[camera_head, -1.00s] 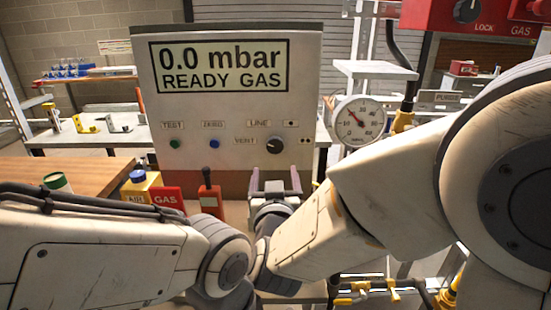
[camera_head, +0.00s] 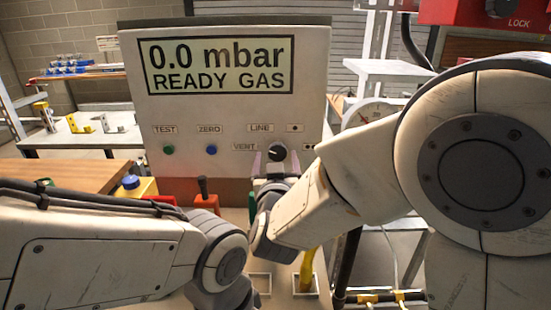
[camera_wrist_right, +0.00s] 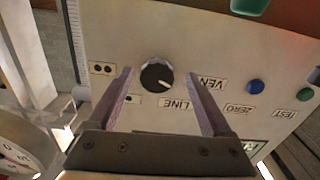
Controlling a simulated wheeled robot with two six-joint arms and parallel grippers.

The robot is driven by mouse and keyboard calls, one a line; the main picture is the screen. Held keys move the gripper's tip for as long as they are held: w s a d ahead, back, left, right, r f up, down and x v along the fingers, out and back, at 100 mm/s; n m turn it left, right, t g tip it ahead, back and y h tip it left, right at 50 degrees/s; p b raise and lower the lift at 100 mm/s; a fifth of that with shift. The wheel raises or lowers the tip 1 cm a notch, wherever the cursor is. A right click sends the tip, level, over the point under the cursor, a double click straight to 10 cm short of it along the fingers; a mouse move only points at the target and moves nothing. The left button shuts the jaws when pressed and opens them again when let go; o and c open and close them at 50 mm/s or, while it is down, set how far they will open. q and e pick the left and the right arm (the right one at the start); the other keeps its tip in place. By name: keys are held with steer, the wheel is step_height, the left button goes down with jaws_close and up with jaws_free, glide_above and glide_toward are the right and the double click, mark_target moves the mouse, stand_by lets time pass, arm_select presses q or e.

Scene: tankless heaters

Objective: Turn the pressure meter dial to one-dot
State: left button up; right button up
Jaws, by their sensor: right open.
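The pressure meter dial (camera_head: 277,152) is a round dark knob low on the right of the pale meter panel (camera_head: 225,118). LINE and one-dot labels are above it, VENT is left and two-dot is right. In the right wrist view the dial (camera_wrist_right: 157,76) appears upside down, its white mark towards the LINE side; the exact angle is hard to read. My right gripper (camera_head: 271,160) is open and faces the panel. In the right wrist view its fingers (camera_wrist_right: 160,73) stand either side of the dial, apart from it. My left arm crosses the lower left; its gripper is out of view.
The panel display (camera_head: 217,66) reads 0.0 mbar, READY GAS. A green button (camera_head: 168,150) and a blue button (camera_head: 211,150) sit left of the dial. A red device (camera_head: 206,201) stands below the panel. A gauge (camera_head: 365,113) at right is partly hidden by my right arm.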

steer(key=shift+d, duration=0.15)
steer(key=shift+c, duration=0.3)
jaws_close()
steer(key=m+b, duration=0.4)
steer(key=shift+f+b, duration=0.2)
steer(key=shift+b, duration=0.1)
steer(key=m+b, duration=0.4)
steer(key=m, duration=0.1)
steer(key=m+b, duration=0.4)
steer(key=shift+r, duration=0.1)
steer(key=shift+a+r+m+b, duration=0.1)
steer(key=shift+m+b, duration=0.75)
steer(key=shift+m, duration=0.35)
steer(key=shift+a+r+m+b, duration=0.1)
steer(key=shift+m+b, duration=0.75)
steer(key=shift+m, duration=0.35)
